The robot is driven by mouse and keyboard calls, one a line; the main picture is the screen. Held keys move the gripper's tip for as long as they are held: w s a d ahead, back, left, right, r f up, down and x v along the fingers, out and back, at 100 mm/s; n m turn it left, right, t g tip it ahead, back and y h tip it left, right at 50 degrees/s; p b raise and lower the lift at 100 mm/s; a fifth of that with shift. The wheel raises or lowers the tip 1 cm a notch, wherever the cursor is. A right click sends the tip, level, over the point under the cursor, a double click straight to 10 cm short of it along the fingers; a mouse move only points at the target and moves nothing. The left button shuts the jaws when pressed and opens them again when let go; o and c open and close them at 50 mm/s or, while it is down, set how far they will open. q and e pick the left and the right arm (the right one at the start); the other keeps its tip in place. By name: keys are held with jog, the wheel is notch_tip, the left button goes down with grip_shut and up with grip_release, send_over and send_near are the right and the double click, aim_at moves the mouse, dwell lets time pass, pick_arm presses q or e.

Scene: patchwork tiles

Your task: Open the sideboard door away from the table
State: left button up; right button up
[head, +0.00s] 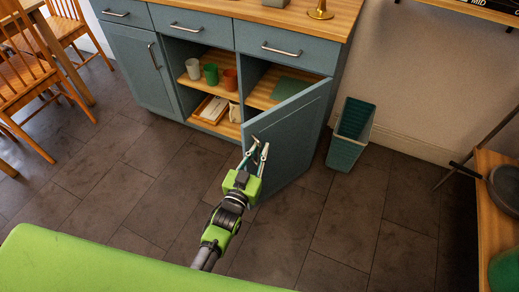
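The blue-grey sideboard (205,58) stands along the back wall. Its right door (290,140), the one farther from the wooden table (40,30), stands partly open, swung out from its right side toward me. The left door (138,62), nearer the table, is closed and has an upright metal handle. My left gripper (260,148) is at the free edge of the right door, close to its handle, which the fingers largely hide. Its fingers are apart, and I see nothing clearly clamped between them. My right gripper is out of view.
Shelves inside hold a white cup (193,69), a green cup (211,73), an orange cup (230,80) and a wooden tray (204,113). A teal bin (350,135) stands on the floor right of the door. Chairs are at left; a wooden surface is at right. The tiled floor between is clear.

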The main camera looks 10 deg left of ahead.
pick_arm(q)
jog(key=s+a, duration=0.2)
jog(key=s, duration=0.9)
jog(key=shift+s, duration=0.4)
